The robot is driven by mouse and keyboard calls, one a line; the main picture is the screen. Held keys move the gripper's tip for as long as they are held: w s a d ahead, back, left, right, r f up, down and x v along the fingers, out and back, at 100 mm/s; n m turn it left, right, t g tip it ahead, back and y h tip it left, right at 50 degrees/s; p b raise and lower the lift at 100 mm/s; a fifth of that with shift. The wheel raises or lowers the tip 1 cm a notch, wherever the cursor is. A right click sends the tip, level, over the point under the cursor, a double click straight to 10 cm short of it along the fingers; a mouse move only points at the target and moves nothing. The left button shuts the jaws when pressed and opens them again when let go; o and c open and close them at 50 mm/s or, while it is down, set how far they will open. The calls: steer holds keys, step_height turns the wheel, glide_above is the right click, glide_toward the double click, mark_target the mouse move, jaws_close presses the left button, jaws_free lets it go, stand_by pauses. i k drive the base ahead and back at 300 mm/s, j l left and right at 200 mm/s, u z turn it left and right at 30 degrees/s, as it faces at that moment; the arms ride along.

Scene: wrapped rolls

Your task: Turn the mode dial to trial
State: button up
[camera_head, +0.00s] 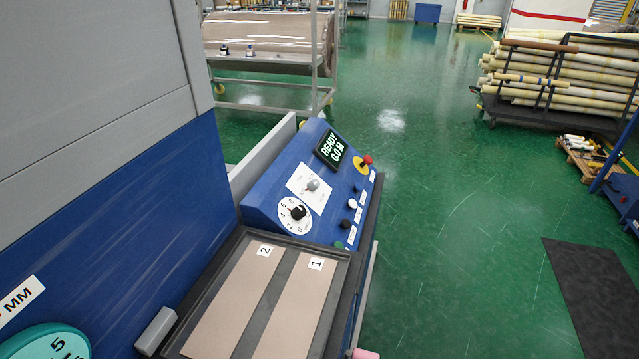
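A blue sloped control panel (272,182) stands in the middle of the view. On it, a white square plate (298,192) carries a grey round knob (313,184); its lettering is too small to read, so I cannot tell whether it is the mode dial or where it points. Below it is a white round dial (292,224) with a black knob (298,212) and numbers around it. A display (330,149) reads "READY 0.0 M". My gripper is not in view.
A red knob on yellow (365,161) and several small buttons line the panel's right edge. A dark tray (241,251) with strips marked 1 and 2 lies in front. A blue-grey machine wall (130,190) closes the left. Green floor (450,200) is open on the right, with a dark mat (595,295).

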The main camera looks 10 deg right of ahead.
mark_target(314, 184)
steer(key=i+l, duration=0.2)
steer(key=i, duration=0.25)
steer(key=i+l+z, duration=0.15)
steer(key=i, duration=0.3)
steer(key=i+l, duration=0.2)
steer(key=i, duration=0.25)
steer(key=z, duration=0.05)
